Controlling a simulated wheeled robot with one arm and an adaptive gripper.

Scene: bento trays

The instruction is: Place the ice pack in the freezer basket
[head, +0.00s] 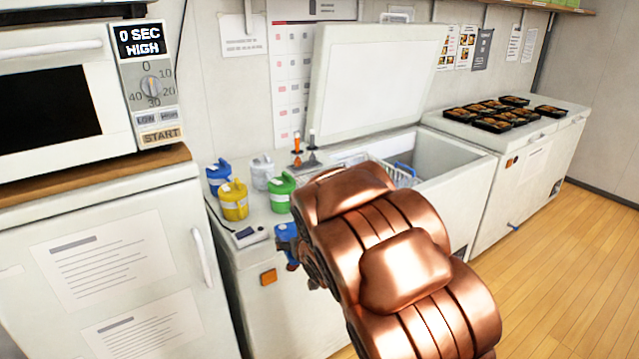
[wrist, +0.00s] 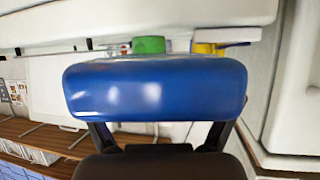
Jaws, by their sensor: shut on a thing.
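A blue ice pack (wrist: 155,88) fills the middle of the wrist view. My gripper (wrist: 157,122) is shut on it, one finger at each side. In the head view the ice pack (head: 286,233) shows as a small blue piece at the end of my copper arm, in front of the freezer's front left edge; the arm hides much of my gripper. The chest freezer (head: 465,190) stands with its white lid (head: 372,80) raised. A wire freezer basket (head: 402,178) with a blue handle sits in the opening, partly hidden by my arm.
Blue (head: 218,178), yellow (head: 234,200), green (head: 283,192) and whitish (head: 262,172) containers stand on the surface left of the opening. A microwave (head: 60,95) is at left. Several bento trays (head: 495,122) lie on the right-hand freezer. The floor at right is clear.

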